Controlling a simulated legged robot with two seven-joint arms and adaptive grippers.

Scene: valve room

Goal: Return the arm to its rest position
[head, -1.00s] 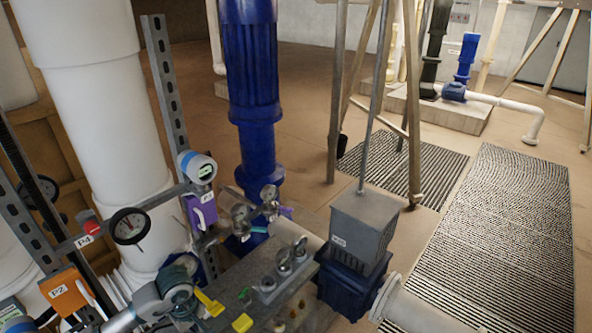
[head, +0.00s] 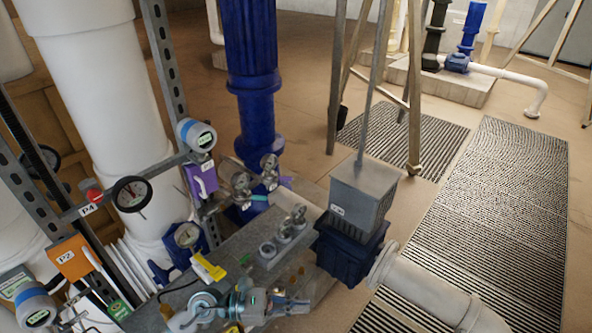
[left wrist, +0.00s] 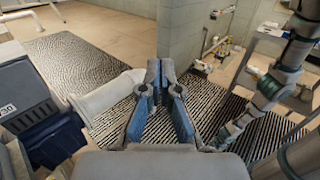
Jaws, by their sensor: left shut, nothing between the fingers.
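My left gripper (head: 296,304) is low in the head view, just past the grey bench with the gauges. Its arm (head: 200,312) comes in from the bottom left, folded low. In the left wrist view the two blue-grey fingers (left wrist: 160,72) are together at the tips, with nothing between them. Beyond them are the floor grating and a grey-green wall. Arm links of mine (left wrist: 275,85) show at the right of the left wrist view.
A grey-topped blue box (head: 352,240) and a white pipe (head: 430,285) lie right of the left gripper.

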